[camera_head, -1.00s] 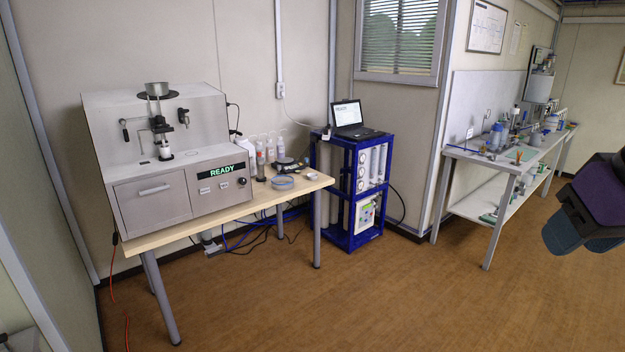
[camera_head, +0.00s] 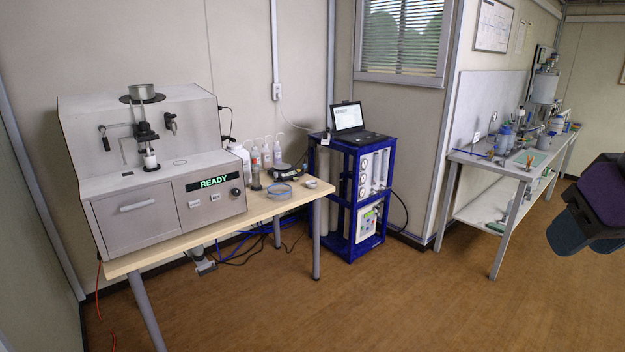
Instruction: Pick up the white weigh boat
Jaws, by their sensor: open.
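A small pale dish (camera_head: 311,183), which looks like the white weigh boat, sits near the right end of the wooden table (camera_head: 262,213). It is small in the picture, so its exact shape and contents are hard to tell. My gripper (camera_head: 568,238) is at the right edge of the view, partly cut off, with dark blue-grey fingers. It is open, with nothing seen in it, and is far from the dish, over the floor.
The grey analyser (camera_head: 150,170), showing READY, fills the table's left side. A round blue-grey ring (camera_head: 278,191), a dark device (camera_head: 283,169) and several bottles stand near the dish. A blue rack (camera_head: 352,200) with a laptop (camera_head: 352,121) is right of the table. Floor in front is clear.

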